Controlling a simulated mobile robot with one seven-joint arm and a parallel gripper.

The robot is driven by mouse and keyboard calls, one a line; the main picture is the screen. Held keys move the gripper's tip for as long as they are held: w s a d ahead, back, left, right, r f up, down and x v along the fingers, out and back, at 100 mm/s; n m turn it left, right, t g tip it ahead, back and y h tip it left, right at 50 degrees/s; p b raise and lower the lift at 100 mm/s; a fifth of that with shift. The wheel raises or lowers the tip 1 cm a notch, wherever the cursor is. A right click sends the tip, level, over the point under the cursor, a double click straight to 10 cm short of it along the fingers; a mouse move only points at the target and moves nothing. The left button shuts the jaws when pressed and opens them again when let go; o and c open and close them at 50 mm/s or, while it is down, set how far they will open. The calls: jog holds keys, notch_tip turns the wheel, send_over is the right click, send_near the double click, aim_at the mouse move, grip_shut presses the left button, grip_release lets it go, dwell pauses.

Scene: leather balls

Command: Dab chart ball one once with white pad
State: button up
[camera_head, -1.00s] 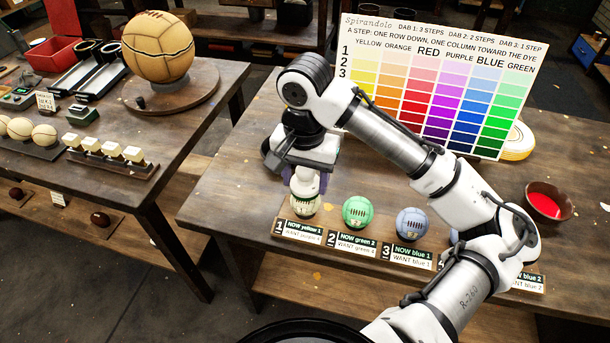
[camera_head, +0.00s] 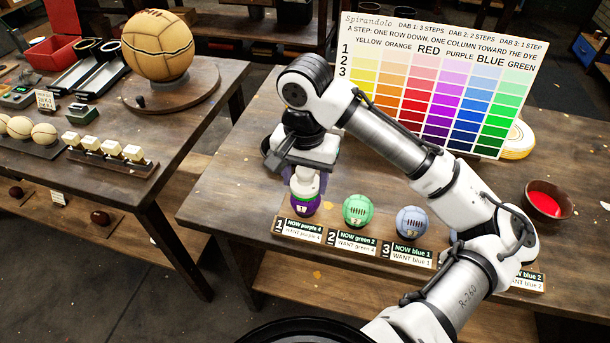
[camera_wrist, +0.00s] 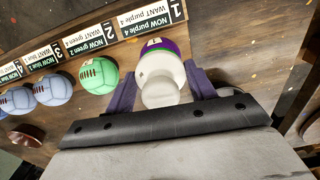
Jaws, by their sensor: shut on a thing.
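Ball one (camera_head: 304,205) is purple and stands behind its label (camera_head: 301,231), which reads NOW purple 4 and WANT purple 4. My gripper (camera_head: 308,178) is shut on the white pad (camera_wrist: 160,94), a pale knobbed piece held between its two purple-grey fingers. The pad is right over the top of ball one and seems to touch it. In the wrist view, ball one (camera_wrist: 153,46) shows mostly as a purple rim with a green band beyond the pad. The colour chart (camera_head: 440,85) stands upright behind my arm.
Green ball two (camera_head: 358,211) and blue ball three (camera_head: 412,221) stand to the right; my arm partly hides another ball. A bowl of red dye (camera_head: 546,202) is at the right.

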jog(key=shift+r+p, duration=2.6)
jog(key=shift+p, duration=0.2)
jog(key=shift+f, duration=0.1)
